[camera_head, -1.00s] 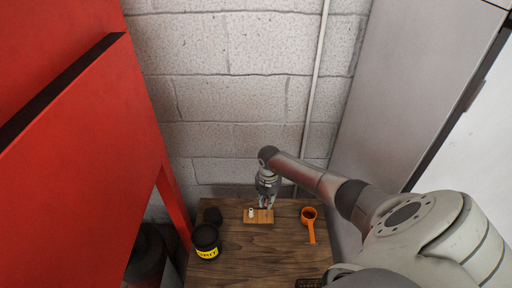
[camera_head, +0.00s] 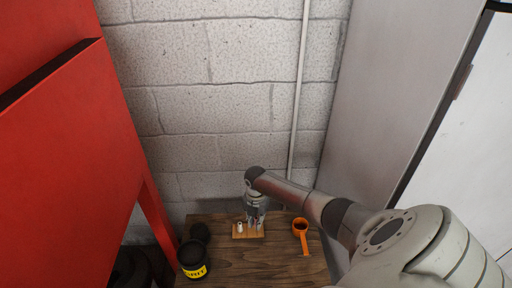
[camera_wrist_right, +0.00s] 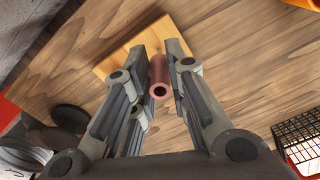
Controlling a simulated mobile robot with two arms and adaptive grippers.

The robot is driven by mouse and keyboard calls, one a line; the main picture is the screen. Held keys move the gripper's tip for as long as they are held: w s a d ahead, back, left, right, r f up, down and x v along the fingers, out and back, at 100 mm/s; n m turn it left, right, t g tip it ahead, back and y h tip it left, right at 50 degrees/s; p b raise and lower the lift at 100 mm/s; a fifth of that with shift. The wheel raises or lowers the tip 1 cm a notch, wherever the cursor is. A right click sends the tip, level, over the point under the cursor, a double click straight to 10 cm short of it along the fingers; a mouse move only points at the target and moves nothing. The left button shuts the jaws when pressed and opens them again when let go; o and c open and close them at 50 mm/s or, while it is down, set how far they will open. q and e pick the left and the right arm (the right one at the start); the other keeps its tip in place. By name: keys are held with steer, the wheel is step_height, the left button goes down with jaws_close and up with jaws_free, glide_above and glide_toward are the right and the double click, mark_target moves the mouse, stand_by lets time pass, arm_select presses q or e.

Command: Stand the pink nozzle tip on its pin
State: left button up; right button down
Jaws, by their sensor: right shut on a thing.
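The pink nozzle tip (camera_wrist_right: 159,78) is a small tube between the fingers of my right gripper (camera_wrist_right: 165,62), which is shut on it. In the head view my right gripper (camera_head: 255,226) points down over the right part of a small light wooden board (camera_head: 237,236). The board also shows behind the fingers in the wrist view (camera_wrist_right: 118,60). A small white piece (camera_head: 239,227) stands on the board's left part. The pin is hidden, and I cannot tell whether the tip touches it. My left gripper is not in view.
A black tub with a yellow label (camera_head: 194,261) stands at left. A black basket (camera_wrist_right: 301,140) shows in the wrist view. A block wall stands behind.

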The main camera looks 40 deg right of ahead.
mark_target(248, 229)
steer(key=shift+f+b, duration=0.9)
steer(key=shift+f, duration=0.65)
stand_by(6.5)
